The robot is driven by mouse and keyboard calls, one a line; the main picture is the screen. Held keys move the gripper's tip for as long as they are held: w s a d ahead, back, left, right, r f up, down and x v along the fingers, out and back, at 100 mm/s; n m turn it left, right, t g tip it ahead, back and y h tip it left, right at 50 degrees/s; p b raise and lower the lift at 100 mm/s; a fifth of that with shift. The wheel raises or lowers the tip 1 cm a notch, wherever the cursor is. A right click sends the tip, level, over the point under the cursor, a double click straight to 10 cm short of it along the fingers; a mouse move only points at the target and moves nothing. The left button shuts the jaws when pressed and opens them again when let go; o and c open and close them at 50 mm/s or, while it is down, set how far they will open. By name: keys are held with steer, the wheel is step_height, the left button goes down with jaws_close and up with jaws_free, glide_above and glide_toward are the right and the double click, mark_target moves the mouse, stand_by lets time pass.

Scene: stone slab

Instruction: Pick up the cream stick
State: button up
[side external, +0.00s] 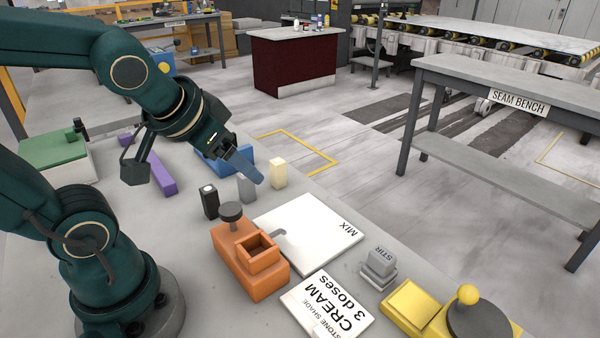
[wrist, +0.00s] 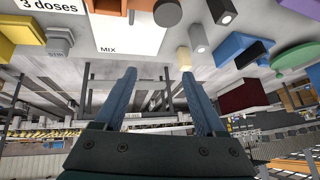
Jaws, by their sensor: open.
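The cream stick (side external: 278,172) is a short, pale block standing upright on the slab (side external: 205,265), near its far edge. It also shows in the wrist view (wrist: 184,58), just above the right fingertip. My gripper (side external: 256,178) has blue fingers, which are spread apart with nothing between them in the wrist view (wrist: 157,76). In the side view the fingers end just left of the cream stick, above the slab, and the stick is not between them. A grey stick (side external: 246,188) and a black stick (side external: 208,202) stand in a row to its left.
A white MIX sheet (side external: 315,235) lies right of the sticks. An orange box with an open top (side external: 250,262), a CREAM 3 doses card (side external: 330,308), a grey STIR block (side external: 380,264) and a yellow device (side external: 410,310) are nearer. A blue object (side external: 208,165) sits behind my gripper.

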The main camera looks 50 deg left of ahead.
steer(key=w+a+t+y, duration=0.1)
steer(key=w+a+y, duration=0.2)
steer(key=w+a, duration=0.35)
steer(key=t+h, duration=0.2)
glide_above(272, 163)
steer(key=s, duration=0.1)
step_height(272, 163, down, 4)
steer(key=f+h, duration=0.1)
steer(key=f, duration=0.1)
steer(key=f+m+h, duration=0.1)
steer(key=f+h, duration=0.1)
steer(key=f, duration=0.1)
steer(key=shift+s+a+f, duration=0.15)
steer(key=shift+s+f, duration=0.2)
steer(key=shift+s+f+m+g+h, duration=0.15)
steer(key=shift+f+m+g+h, duration=0.15)
steer(key=shift+f, duration=0.25)
steer(key=shift+x, duration=2.45)
jaws_close()
